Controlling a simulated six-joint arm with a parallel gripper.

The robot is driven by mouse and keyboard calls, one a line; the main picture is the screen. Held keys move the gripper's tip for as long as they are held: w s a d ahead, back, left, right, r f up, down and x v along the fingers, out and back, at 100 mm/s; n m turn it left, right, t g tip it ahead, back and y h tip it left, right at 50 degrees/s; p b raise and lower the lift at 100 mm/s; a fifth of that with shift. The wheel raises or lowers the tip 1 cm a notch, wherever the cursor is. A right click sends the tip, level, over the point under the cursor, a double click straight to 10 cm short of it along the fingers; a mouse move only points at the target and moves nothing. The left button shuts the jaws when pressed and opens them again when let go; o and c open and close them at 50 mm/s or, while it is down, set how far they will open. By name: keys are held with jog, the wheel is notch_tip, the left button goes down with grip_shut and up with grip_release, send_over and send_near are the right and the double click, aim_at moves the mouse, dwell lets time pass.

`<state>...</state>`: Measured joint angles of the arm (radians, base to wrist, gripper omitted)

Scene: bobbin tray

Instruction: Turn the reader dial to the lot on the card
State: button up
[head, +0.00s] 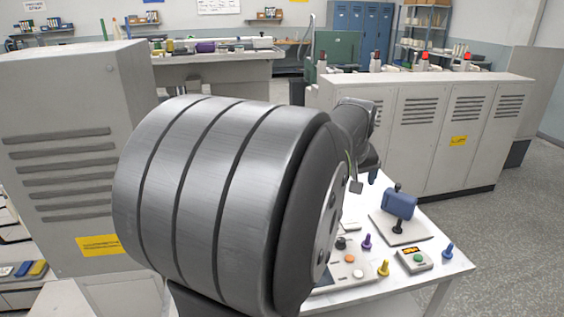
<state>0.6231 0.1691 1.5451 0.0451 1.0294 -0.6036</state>
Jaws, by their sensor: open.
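My arm fills the middle of the head view and hides much of the white table (447,268); my gripper cannot be made out behind it. A grey panel (327,281) on the table is partly hidden by my arm. It carries a black knob (341,243), which may be the reader dial, and an orange button. To its right, a small box (414,262) has a lit orange display and a green button; the display is too small to read. No lot card can be made out.
A blue device (400,204) stands on a grey plate at the table's right. Purple (367,242), yellow (384,268) and blue (448,251) bobbin-like pegs stand around the panel and box. Grey cabinets (425,135) stand behind; a tall grey cabinet (60,130) is at left.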

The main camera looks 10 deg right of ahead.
dwell(0.9)
jog(key=shift+w+d+f, duration=0.15)
jog(key=c, duration=0.6)
jog(key=w+d+f, duration=0.1)
jog(key=w, duration=0.1)
jog(key=w+d+f+g, duration=0.1)
jog(key=f, duration=0.1)
jog(key=w+d+f+n+g+y, duration=0.1)
jog(key=w+f, duration=0.1)
jog(key=shift+w+d, duration=0.2)
jog(key=shift+w, duration=0.1)
jog(key=c, duration=0.5)
jog(key=shift+o, duration=0.2)
jog(key=n+g+y, duration=0.1)
jog(key=n+g, duration=0.1)
send_near(341, 240)
notch_tip(341, 240, down, 9)
jog(key=shift+d+f, duration=0.1)
jog(key=shift+d, duration=0.05)
jog(key=shift+c, duration=0.4)
jog(key=c, duration=0.9)
